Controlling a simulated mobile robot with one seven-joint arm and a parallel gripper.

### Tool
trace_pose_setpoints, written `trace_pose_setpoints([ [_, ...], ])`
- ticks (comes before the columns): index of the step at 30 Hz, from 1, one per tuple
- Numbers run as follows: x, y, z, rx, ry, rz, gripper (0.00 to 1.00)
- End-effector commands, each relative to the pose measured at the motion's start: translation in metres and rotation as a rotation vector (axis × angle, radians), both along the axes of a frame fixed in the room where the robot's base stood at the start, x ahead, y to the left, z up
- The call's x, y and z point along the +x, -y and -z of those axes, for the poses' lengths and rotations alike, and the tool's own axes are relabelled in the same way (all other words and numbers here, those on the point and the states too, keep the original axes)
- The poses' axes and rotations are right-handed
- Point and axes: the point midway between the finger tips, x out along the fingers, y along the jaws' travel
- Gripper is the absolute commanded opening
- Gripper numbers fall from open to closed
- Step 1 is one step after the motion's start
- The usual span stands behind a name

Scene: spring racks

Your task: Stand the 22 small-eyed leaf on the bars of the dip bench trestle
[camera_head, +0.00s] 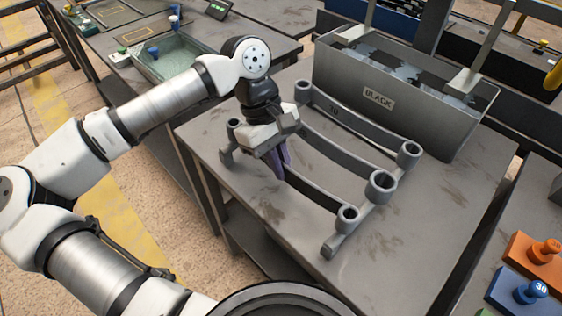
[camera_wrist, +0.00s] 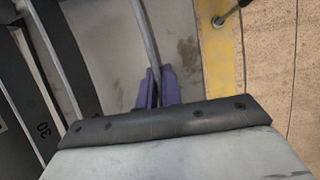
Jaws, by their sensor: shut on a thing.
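My gripper (camera_head: 281,160) is over the near side of the dip bench trestle (camera_head: 335,246), its purple fingers pointing down. It is shut on the nearest dark curved leaf (camera_head: 312,194), whose right eye (camera_head: 347,215) is at the near end of the right bar. The fingers also show in the wrist view (camera_wrist: 158,88), closed on the thin edge of this leaf (camera_wrist: 146,40). Its number is hidden; whether it touches the bars I cannot tell. A middle leaf (camera_head: 345,158) with a larger eye and a far leaf (camera_head: 352,122) span the trestle.
A grey tank marked BLACK (camera_head: 420,118) stands behind the trestle. The bench (camera_head: 440,225) is clear to the right. A glass basin (camera_head: 175,62) is on the left table. Orange (camera_head: 533,262) and blue (camera_head: 522,293) handled blocks stand at the right.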

Motion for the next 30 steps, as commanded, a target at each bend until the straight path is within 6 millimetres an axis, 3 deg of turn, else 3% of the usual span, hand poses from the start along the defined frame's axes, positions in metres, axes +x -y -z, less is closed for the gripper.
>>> trace_pose_setpoints([
  [26,0.0002,0.0004,0.0086,-0.002,0.001,0.0,0.0],
  [30,0.0001,0.0003,0.0081,-0.001,0.001,-0.001,0.21],
])
